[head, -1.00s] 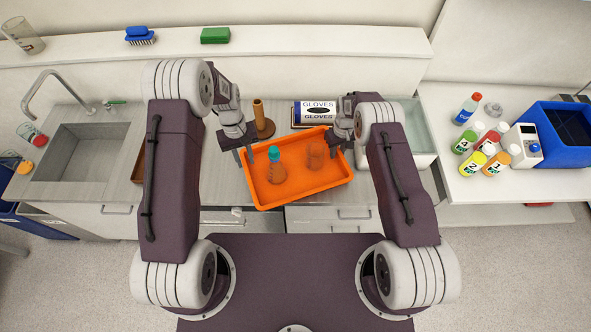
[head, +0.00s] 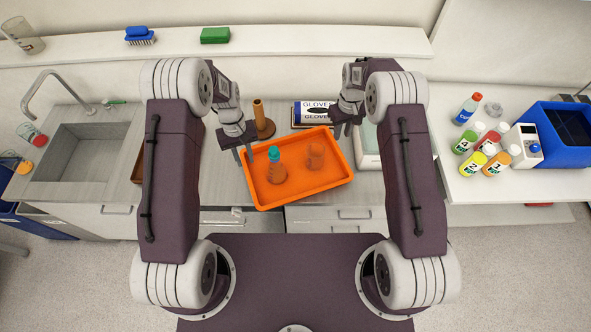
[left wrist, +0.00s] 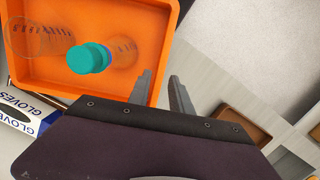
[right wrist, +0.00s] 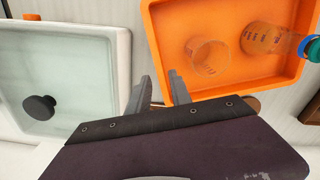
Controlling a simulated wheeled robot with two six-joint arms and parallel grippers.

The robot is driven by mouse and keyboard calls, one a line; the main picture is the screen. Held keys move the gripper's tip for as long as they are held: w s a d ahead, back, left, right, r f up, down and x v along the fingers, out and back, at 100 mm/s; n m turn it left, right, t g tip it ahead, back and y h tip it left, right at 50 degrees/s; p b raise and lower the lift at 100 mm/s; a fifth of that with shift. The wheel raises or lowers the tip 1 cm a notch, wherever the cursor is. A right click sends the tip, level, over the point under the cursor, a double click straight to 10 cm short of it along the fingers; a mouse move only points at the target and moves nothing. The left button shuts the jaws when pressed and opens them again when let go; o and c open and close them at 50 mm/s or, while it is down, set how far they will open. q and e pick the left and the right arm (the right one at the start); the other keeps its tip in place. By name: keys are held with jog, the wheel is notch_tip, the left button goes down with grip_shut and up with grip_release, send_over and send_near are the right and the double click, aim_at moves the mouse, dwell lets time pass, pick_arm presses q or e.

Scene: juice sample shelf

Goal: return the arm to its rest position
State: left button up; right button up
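My left gripper (head: 244,157) is open and empty above the left edge of the orange tray (head: 335,178). In the left wrist view its fingers (left wrist: 162,92) stand apart with nothing between them. My right gripper (head: 343,131) is open and empty near the tray's right back corner, beside the glass-like basin. In the right wrist view its fingers (right wrist: 160,90) are apart, with the tray (right wrist: 180,85) to the right of them. Inside the tray stand a teal-capped flask (head: 277,174) and a clear beaker (head: 315,156), both clear of the grippers.
A wooden peg stand (head: 261,115) and a gloves box (head: 313,112) are behind the tray. The pale basin (right wrist: 105,70) with a dark knob lies right of it. Several bottles (head: 487,151) and a blue bin (head: 557,160) stand on the right table. A sink (head: 85,158) is at left.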

dwell(0.4)
